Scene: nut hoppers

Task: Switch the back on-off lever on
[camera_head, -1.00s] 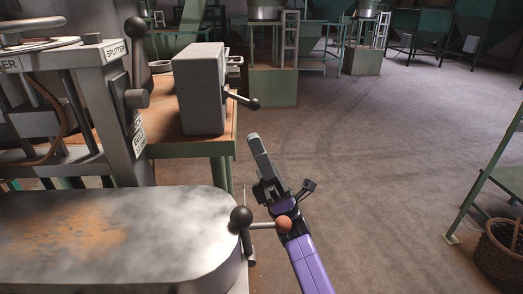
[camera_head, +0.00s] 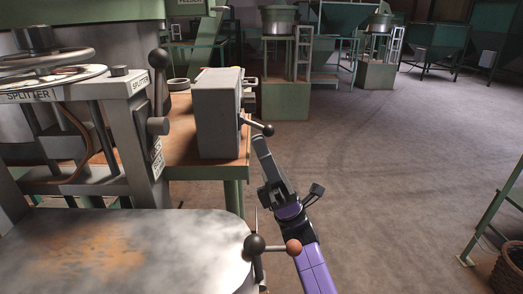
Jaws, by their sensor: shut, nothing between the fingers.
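A grey box (camera_head: 220,115) stands on a wooden-topped bench, with a short lever (camera_head: 257,125) ending in a dark ball on its right side. Nearer, a lever with a black ball (camera_head: 254,244) and a red-brown ball (camera_head: 293,247) is at the right end of the metal table. Which one is the back on-off lever, I cannot tell for certain. My gripper (camera_head: 262,146) is shut and empty, its tip just below the grey box lever's ball in the picture; contact is unclear.
The metal table (camera_head: 110,250) fills the lower left. The splitter with its handwheel (camera_head: 50,60) stands at the left. Open floor (camera_head: 400,160) lies to the right, with a green stand (camera_head: 497,205) and a wicker basket (camera_head: 507,270) at the edge.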

